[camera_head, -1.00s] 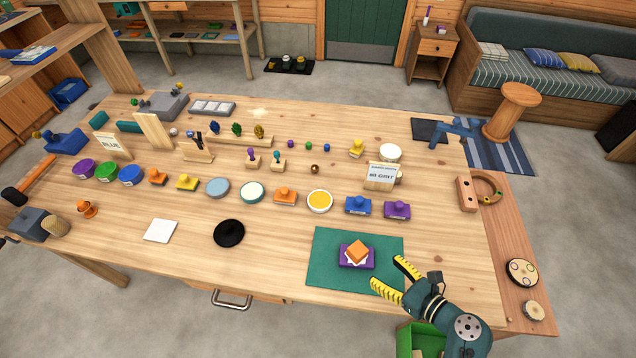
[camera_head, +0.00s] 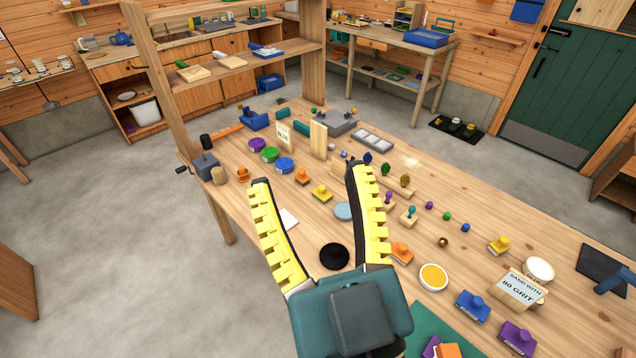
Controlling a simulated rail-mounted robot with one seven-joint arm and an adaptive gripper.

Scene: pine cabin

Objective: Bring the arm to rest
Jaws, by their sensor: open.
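My gripper (camera_head: 308,184) is open and empty, with its two yellow-padded fingers spread wide and pointing away from the camera. It appears in front of the left part of the pine workbench (camera_head: 395,202); how high it is above the top I cannot tell. The fingers and the teal gripper body hide part of the bench, including part of a white square (camera_head: 289,218). A black disc (camera_head: 334,256) shows between the fingers. An orange block (camera_head: 447,350) and a purple block (camera_head: 431,346) lie on the green mat (camera_head: 428,318) at the bottom edge.
Several stamps and round pads stand along the bench, among them a yellow pad (camera_head: 433,277) and a blue stamp (camera_head: 472,305). A wooden shelf (camera_head: 225,60) rises behind the bench's left end. Bare floor (camera_head: 110,230) lies left.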

